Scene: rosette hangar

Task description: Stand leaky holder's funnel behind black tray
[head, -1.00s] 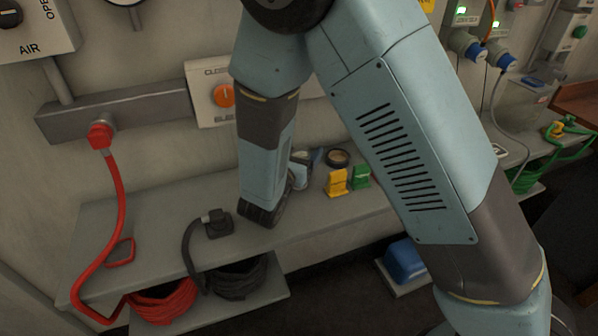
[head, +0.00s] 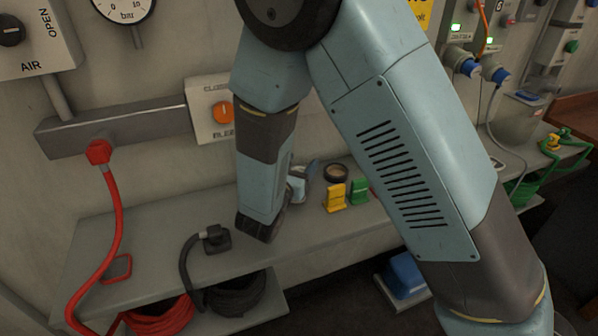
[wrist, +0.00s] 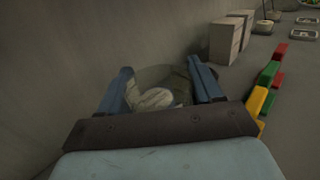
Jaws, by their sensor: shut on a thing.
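My gripper points to the right along the grey bench, close to the wall. In the wrist view its two blue fingers (wrist: 160,92) stand either side of a pale, rounded thing, which looks like the funnel (wrist: 155,98); its outline is dim. In the head view my gripper (head: 301,182) shows only partly behind my wrist, with a whitish patch at the fingers. A round dark-rimmed dish (head: 336,172) with a tan inside shows just right of the fingers; I cannot tell whether it is part of the held thing. I cannot make out a black tray or the leaky holder.
A yellow block (head: 335,197) and a green block (head: 358,191) stand on the bench (head: 130,250) just right of my gripper. A black plug (head: 216,238) with its cable lies to the left. A red hose (head: 115,205) hangs from the wall manifold. Pale boxes (wrist: 230,38) stand farther along.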

